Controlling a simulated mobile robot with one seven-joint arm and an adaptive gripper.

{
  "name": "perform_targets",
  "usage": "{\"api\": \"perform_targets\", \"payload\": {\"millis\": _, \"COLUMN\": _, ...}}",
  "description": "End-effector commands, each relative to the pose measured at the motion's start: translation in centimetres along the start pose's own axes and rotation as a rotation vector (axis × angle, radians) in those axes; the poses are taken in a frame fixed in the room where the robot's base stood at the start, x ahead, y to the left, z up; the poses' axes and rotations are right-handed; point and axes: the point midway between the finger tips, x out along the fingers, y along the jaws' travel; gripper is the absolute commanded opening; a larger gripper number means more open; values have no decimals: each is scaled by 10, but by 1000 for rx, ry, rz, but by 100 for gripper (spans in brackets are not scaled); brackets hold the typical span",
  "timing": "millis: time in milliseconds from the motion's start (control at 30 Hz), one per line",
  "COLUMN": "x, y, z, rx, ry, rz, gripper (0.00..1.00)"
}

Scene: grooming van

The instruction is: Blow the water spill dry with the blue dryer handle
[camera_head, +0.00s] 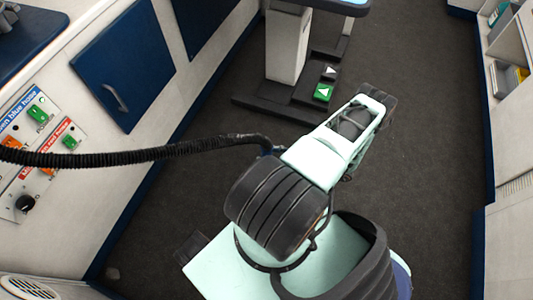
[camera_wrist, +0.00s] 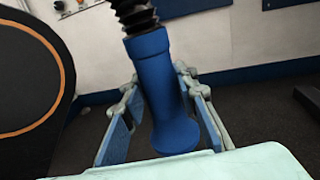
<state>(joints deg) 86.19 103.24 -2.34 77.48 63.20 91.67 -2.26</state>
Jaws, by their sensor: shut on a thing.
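The blue dryer handle (camera_wrist: 153,68) is between the fingers of my gripper (camera_wrist: 160,112) in the wrist view, with its wider round end towards the bottom of the picture. My gripper is shut on it. A black ribbed hose (camera_wrist: 135,14) joins its upper end. In the head view the hose (camera_head: 130,156) runs from the left edge to beside my arm, where only a small bit of blue shows; my arm hides most of the handle and the fingers. I see no water spill in either view.
A control panel (camera_head: 38,125) with coloured switches and a black knob is on the left wall. A navy cabinet door (camera_head: 122,62) is beside it. A table base with pedals (camera_head: 323,92) stands ahead. Shelves (camera_head: 512,60) line the right. The dark floor (camera_head: 425,130) between is clear.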

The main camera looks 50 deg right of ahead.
Motion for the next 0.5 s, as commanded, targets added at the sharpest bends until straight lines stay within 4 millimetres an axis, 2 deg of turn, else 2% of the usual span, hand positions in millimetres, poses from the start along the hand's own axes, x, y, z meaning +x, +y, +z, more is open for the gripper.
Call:
{"api": "perform_targets", "payload": {"millis": 267, "x": -13, "y": 1, "z": 1, "rx": 0, "ry": -3, "rz": -2, "gripper": 0}}
{"api": "perform_targets", "payload": {"millis": 500, "x": -39, "y": 5, "z": 1, "rx": -1, "ry": -2, "rz": -3, "gripper": 0}}
